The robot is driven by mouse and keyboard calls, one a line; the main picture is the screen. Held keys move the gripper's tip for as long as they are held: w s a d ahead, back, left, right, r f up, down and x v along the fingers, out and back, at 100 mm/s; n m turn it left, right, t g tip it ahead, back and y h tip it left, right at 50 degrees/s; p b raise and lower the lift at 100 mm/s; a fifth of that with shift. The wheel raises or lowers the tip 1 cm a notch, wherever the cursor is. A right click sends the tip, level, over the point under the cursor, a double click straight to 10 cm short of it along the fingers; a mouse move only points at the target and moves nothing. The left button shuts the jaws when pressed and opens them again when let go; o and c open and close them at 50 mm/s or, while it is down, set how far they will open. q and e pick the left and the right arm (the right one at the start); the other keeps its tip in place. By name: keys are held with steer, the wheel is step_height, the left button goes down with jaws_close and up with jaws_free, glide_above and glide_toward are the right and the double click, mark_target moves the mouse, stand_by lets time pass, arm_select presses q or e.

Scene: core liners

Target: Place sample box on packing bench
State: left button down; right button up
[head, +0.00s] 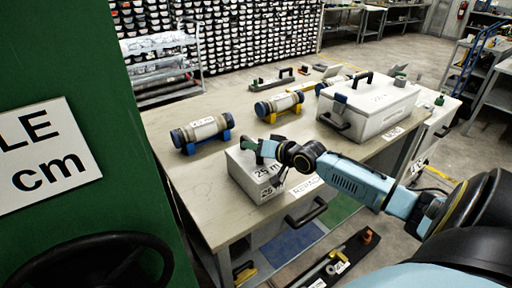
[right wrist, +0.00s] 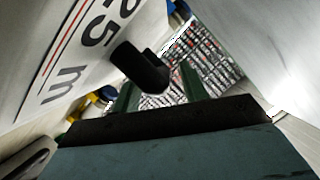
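A pale grey-white box marked "25 m" (head: 254,178) stands upright at the near edge of the packing bench (head: 190,170), by a label there. Its marked face also shows at the left of the right wrist view (right wrist: 62,50). My right gripper (head: 258,150) is at the top of this box. In the right wrist view its two green fingers (right wrist: 160,90) stand apart, with a dark handle-like bar (right wrist: 145,68) near the left finger. The gripper looks open; contact with the bar cannot be made out. My left gripper is not in view.
Two capped core tubes (head: 203,130) (head: 280,104) lie on cradles behind the box. A big white case (head: 368,108) with a black handle stands at the bench's right. A green panel (head: 90,90) fills the left. The bench's left part is bare.

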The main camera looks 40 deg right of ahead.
steer(key=shift+r, duration=0.1)
steer(key=p+v, duration=0.2)
steer(key=v, duration=1)
stand_by(0.6)
